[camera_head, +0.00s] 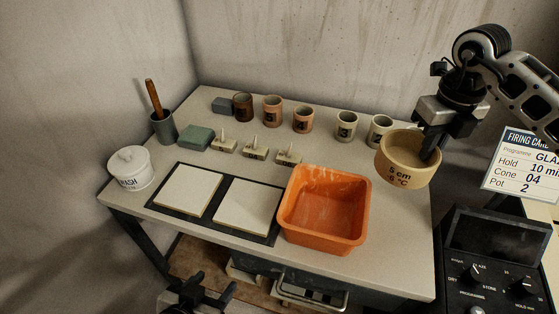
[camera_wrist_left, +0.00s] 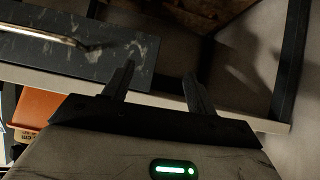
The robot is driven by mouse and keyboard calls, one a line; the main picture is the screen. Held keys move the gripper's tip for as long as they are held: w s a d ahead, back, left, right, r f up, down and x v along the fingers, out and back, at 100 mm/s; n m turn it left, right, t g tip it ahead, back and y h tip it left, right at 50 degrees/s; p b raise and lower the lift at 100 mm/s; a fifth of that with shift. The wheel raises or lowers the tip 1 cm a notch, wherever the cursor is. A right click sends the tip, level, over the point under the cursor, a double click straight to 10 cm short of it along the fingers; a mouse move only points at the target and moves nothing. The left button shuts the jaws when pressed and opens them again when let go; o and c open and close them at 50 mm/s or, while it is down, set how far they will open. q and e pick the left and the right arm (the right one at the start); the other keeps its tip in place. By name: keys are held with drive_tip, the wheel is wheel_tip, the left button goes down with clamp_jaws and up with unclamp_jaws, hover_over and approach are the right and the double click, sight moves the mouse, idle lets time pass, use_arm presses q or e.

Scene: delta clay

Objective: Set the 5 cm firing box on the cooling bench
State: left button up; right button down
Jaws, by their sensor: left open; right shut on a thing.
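The 5 cm firing box (camera_head: 392,174) is a round tan tub with dark lettering, at the right side of the pale-topped bench (camera_head: 395,255). My right gripper (camera_head: 430,150) is shut on its right-hand rim, with a finger inside the tub. The box looks upright; whether its base touches the bench or hangs above it I cannot tell. Which surface is the cooling bench is not labelled. My left gripper (camera_head: 212,290) is open and empty, low in front of the bench; its fingers also show in the left wrist view (camera_wrist_left: 160,75).
An orange tub (camera_head: 350,235) stands left of the box. White tiles (camera_head: 188,191) lie on a black mat. Several numbered cups (camera_head: 345,125) and cone stands (camera_head: 255,153) stand behind. A lidded wash pot (camera_head: 130,168) is at left. A control panel (camera_head: 495,275) and firing card (camera_head: 522,165) are at right.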

drive_tip(key=d+f+m, duration=0.1)
drive_tip(key=m, duration=0.2)
drive_tip(key=d+f+m, duration=0.1)
drive_tip(key=m, duration=0.3)
drive_tip(key=d+m+b, duration=0.1)
drive_tip(key=m, duration=0.2)
drive_tip(key=shift+w+d+f, duration=0.25)
drive_tip(key=shift+w+f, duration=0.05)
drive_tip(key=shift+f, duration=0.1)
wheel_tip(320, 180, down, 10)
drive_tip(key=shift+f+p, duration=0.1)
drive_tip(key=shift+p, duration=0.3)
drive_tip(key=shift+f, duration=0.15)
drive_tip(key=c, duration=1.6)
unclamp_jaws()
